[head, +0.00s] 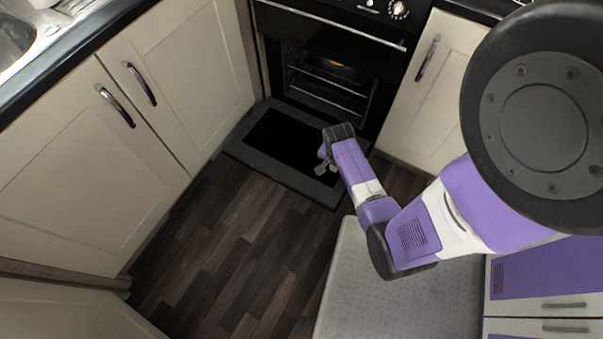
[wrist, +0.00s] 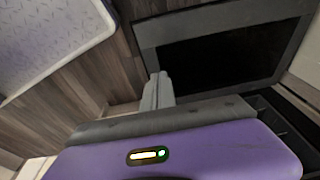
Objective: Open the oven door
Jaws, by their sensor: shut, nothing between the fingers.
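The oven (head: 327,82) is at the top middle of the head view, with racks showing in its open cavity. Its door (head: 285,142) is folded down and lies nearly flat just above the floor, its dark glass facing up. The door also shows in the wrist view (wrist: 225,58). My gripper (head: 321,170) is over the right part of the lowered door in the head view. In the wrist view its fingers (wrist: 157,88) are together and hold nothing. I cannot tell whether they touch the door.
Cream cabinets (head: 110,130) with dark handles line the left side, and another cabinet (head: 432,85) stands right of the oven. A pale speckled surface (head: 390,295) is at the lower middle. Dark wood floor (head: 225,240) is clear in front of the door.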

